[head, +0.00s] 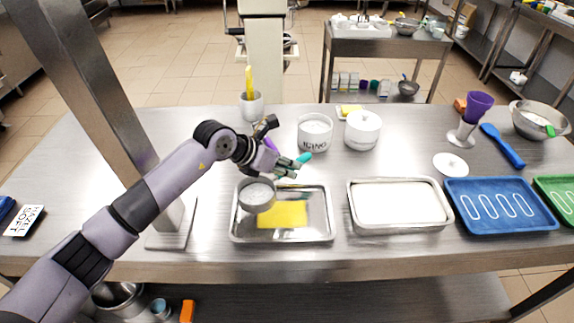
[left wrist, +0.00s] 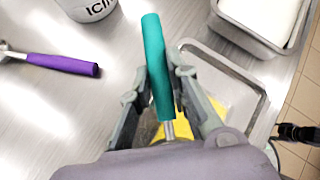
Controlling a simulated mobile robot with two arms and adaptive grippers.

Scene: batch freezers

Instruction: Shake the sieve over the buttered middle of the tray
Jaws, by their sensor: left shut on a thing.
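The sieve (head: 257,195) is a round metal cup with a teal handle (head: 305,157). My left gripper (head: 287,164) is shut on that handle, which also shows between the fingers in the left wrist view (left wrist: 154,60). The sieve's cup is over the left part of the metal tray (head: 322,236), beside and partly over the yellow buttered patch (head: 284,215). In the left wrist view the cup is hidden behind my gripper, and a little of the yellow patch (left wrist: 212,106) shows. I cannot tell whether powder is falling.
A white-filled metal tray (head: 400,203) stands right of the buttered tray, then a blue tray (head: 500,207). An ICING canister (head: 314,133) and a lidded white pot (head: 362,130) stand behind. A metal post (head: 100,100) rises at the left.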

